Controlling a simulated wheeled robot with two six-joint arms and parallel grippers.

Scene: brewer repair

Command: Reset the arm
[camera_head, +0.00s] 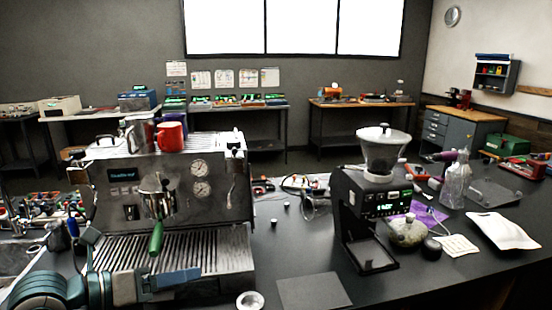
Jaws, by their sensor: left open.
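My left arm comes in at the lower left, and my left gripper (180,279) is open in front of the espresso machine's drip tray, low and pointing right. Its fingers overlap in this view, and I see nothing held between them. The silver espresso machine (222,205) stands on the dark worktop, with a portafilter with a green handle (156,238) at its front. A red cup (171,136) and a metal jug (139,133) stand on top of the machine. My right gripper is not in view.
A black grinder (349,205) with a clear hopper stands right of the machine. A small round cup (250,301) and a dark flat mat (314,291) lie in front. A white tray (503,231), a bottle (455,186) and a purple cloth (424,212) are on the right.

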